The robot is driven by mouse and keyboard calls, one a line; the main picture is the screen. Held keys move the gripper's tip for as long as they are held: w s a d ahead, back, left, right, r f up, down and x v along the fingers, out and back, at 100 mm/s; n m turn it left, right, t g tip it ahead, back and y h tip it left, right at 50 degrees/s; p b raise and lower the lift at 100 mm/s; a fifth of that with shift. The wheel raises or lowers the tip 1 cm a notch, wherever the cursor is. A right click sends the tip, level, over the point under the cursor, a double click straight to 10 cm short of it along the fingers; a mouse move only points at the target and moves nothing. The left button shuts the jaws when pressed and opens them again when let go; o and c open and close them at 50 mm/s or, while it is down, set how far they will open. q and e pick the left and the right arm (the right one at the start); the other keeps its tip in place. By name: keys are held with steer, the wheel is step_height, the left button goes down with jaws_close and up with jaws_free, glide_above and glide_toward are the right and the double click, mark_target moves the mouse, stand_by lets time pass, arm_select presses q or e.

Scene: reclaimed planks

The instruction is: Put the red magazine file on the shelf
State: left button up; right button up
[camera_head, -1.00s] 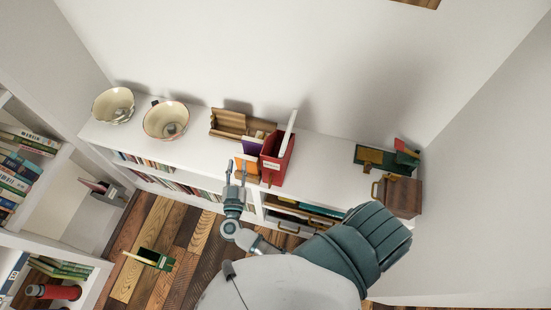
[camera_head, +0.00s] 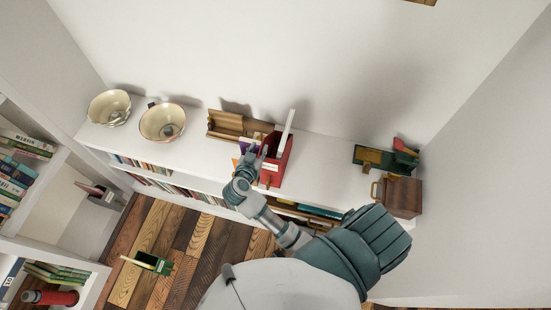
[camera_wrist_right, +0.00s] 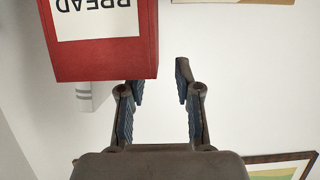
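The red magazine file (camera_head: 281,165) stands on the top of a long low white shelf (camera_head: 325,172), with a white upright item showing at its back. In the right wrist view the red file (camera_wrist_right: 105,60) fills the upper left, its white label reading "BREAD" upside down. My right gripper (camera_head: 257,158) is just left of the file in the head view. In the wrist view the gripper (camera_wrist_right: 160,82) is open with nothing between its fingers; the file is beside and beyond the left finger. Whether they touch I cannot tell. My left gripper is not in view.
A wooden rack (camera_head: 228,125) and two bowls (camera_head: 163,122) stand left on the shelf top. A brown box (camera_head: 403,197) and a green holder (camera_head: 372,158) stand right. Shelf top between file and box is clear. A bookcase (camera_head: 62,165) stands left; a green item (camera_head: 150,262) lies on the floor.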

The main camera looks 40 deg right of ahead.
mark_target(264, 141)
steer(key=x, duration=0.5)
steer(key=shift+w+d+r, duration=0.1)
steer(key=shift+d, duration=0.25)
jaws_close()
steer(key=shift+r, duration=0.15)
